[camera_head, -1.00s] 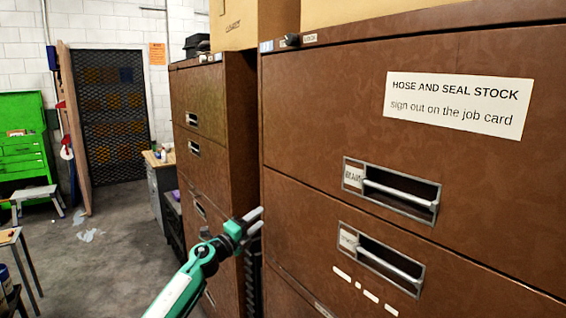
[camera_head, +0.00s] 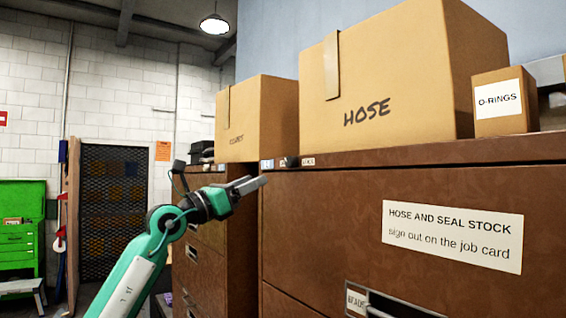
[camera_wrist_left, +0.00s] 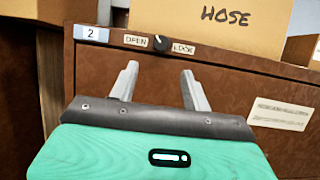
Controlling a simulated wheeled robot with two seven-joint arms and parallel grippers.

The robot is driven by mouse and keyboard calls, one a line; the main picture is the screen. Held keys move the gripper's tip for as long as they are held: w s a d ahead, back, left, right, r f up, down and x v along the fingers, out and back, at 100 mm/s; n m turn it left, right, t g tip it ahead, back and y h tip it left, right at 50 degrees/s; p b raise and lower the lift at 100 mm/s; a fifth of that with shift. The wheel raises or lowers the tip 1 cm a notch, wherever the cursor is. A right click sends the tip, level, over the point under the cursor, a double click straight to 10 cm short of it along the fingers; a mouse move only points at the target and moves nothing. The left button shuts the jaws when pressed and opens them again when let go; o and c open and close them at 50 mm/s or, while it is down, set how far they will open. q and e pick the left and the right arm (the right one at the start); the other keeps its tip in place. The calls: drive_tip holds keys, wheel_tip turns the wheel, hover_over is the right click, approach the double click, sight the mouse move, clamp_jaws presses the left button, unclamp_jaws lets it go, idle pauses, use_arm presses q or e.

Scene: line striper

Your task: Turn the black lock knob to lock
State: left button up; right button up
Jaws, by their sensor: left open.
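The black lock knob (camera_wrist_left: 160,43) sits on the top rail of the brown cabinet (camera_wrist_left: 235,90), between an OPEN label (camera_wrist_left: 135,41) and a LOCK label (camera_wrist_left: 184,49). In the left wrist view its white pointer mark leans toward the upper left, on the OPEN side. In the head view the knob (camera_head: 289,161) is small, near the cabinet's top left corner. My left gripper (camera_wrist_left: 158,80) is open and empty, its fingers apart and below the knob, not touching it. In the head view the left gripper (camera_head: 256,184) is just left of and below the knob. My right gripper is not in view.
Cardboard boxes, one marked HOSE (camera_head: 390,80) and one marked O-RINGS (camera_head: 499,101), stand on the cabinet top. Another brown cabinet (camera_head: 207,235) stands to the left. A sign (camera_head: 452,236) and drawer handle (camera_head: 390,305) are on the front. The space before the cabinet is free.

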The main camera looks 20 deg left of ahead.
sight(288, 165)
use_arm(q)
drive_tip(key=p+x, duration=0.4)
drive_tip(key=x, duration=0.5)
drive_tip(key=shift+w+d+r, duration=0.1)
drive_tip(key=shift+w+r, duration=0.05)
drive_tip(key=shift+r, duration=0.15)
drive_tip(key=shift+w+d, duration=0.3)
drive_tip(key=c, duration=1)
